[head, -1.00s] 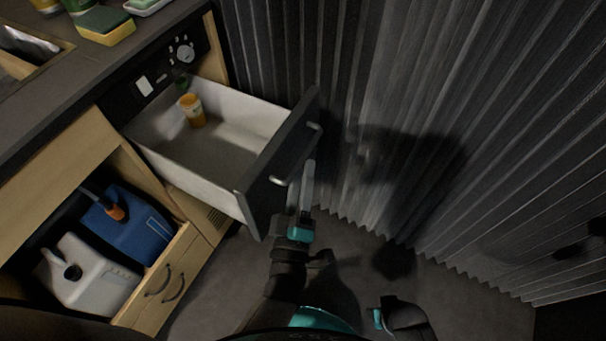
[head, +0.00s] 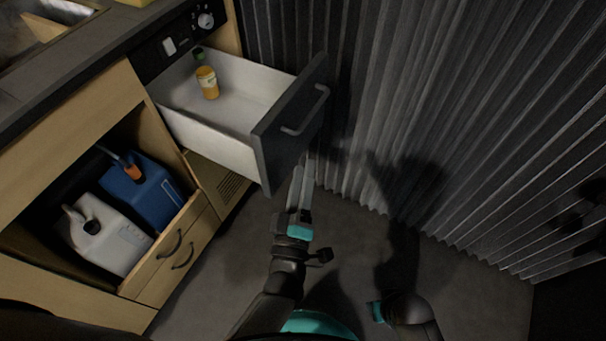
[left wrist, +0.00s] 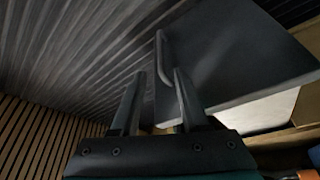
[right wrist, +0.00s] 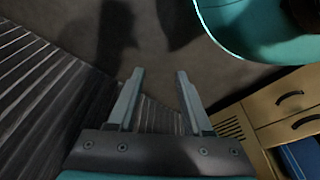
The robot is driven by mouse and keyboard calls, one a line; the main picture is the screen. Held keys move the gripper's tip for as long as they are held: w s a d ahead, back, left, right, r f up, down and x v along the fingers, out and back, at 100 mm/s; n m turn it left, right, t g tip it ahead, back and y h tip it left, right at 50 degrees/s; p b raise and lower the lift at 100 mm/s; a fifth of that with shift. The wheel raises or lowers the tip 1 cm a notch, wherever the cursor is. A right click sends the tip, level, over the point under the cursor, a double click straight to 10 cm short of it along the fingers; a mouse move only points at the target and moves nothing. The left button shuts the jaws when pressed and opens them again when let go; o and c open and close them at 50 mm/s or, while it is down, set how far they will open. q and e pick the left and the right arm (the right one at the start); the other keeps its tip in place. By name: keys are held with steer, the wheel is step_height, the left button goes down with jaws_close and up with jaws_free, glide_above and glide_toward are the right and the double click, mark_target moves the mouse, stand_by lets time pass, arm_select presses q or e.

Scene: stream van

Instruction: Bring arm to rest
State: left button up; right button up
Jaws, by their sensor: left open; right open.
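My left gripper (head: 310,165) is open and empty. In the head view it is just below and in front of the pulled-out drawer's dark front (head: 290,125). In the left wrist view the drawer handle (left wrist: 163,60) shows beyond and between the open fingertips (left wrist: 158,74); the fingers are not closed on it. My right gripper (right wrist: 160,73) is open and empty in its wrist view, pointing toward the floor and the corrugated wall. In the head view only part of the right arm shows at the bottom, low over the floor.
The open drawer holds an orange bottle (head: 207,82) and juts toward the corrugated curtain-like wall (head: 430,110). A blue jug (head: 142,190) and a white jug (head: 105,238) stand in the open cabinet at left. Grey floor (head: 470,265) is free at right.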

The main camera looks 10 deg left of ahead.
stand_by(0.3)
arm_select(q)
steer(key=s+a+f+m+g+p, duration=0.1)
steer(key=s+a+f+m+g, duration=0.15)
steer(key=f, duration=0.45)
steer(key=s+a+f+m+g+h+p, duration=0.1)
steer(key=s+a+f+m+g+p, duration=0.1)
steer(key=s+f+m+g, duration=0.35)
steer(key=s+a+f+m+g+p, duration=0.1)
steer(key=a+f+g, duration=0.1)
steer(key=f, duration=0.7)
steer(key=s+a+f+m+g+y+p, duration=0.1)
steer(key=s+a+f+g, duration=0.3)
steer(key=s, duration=0.5)
steer(key=s+a+f+m+g+y+p, duration=0.2)
steer(key=s+a+f+m+g, duration=0.1)
steer(key=s+a, duration=0.6)
step_height(320, 180, down, 2)
steer(key=shift+s+f+g, duration=0.1)
steer(key=shift+s+g, duration=0.35)
steer(key=shift+g, duration=0.15)
arm_select(e)
steer(key=s+d+f, duration=0.6)
steer(key=s+d, duration=0.1)
steer(key=s, duration=0.3)
steer(key=shift+h, duration=0.4)
